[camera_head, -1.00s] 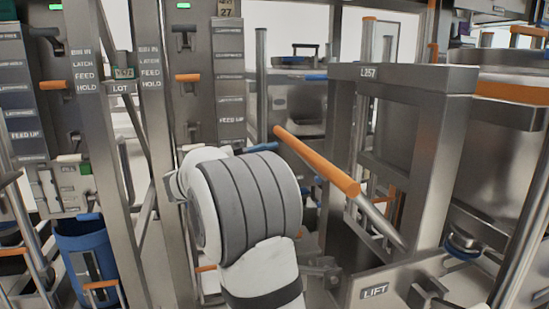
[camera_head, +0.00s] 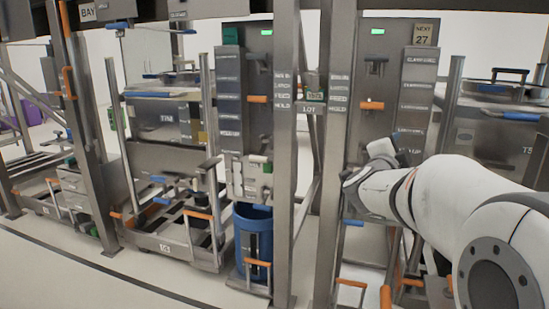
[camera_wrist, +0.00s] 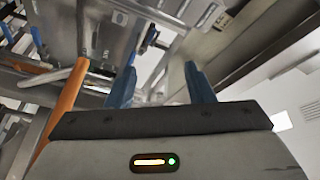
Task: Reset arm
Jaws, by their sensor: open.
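My white arm (camera_head: 450,195) reaches in from the right of the head view. Its far end is in front of the steel panel marked NEXT 27, but the fingers are hard to make out there. In the wrist view my gripper (camera_wrist: 161,82) shows two blue fingers standing well apart, with nothing between them. An orange bar (camera_wrist: 66,108) runs beside the left finger in the wrist view, and I cannot tell how far it is from the gripper.
Steel posts (camera_head: 286,150) and a control panel (camera_head: 244,100) stand left of my arm. A wheeled cart (camera_head: 165,240) stands further left. Pale floor (camera_head: 70,265) is open at the front left.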

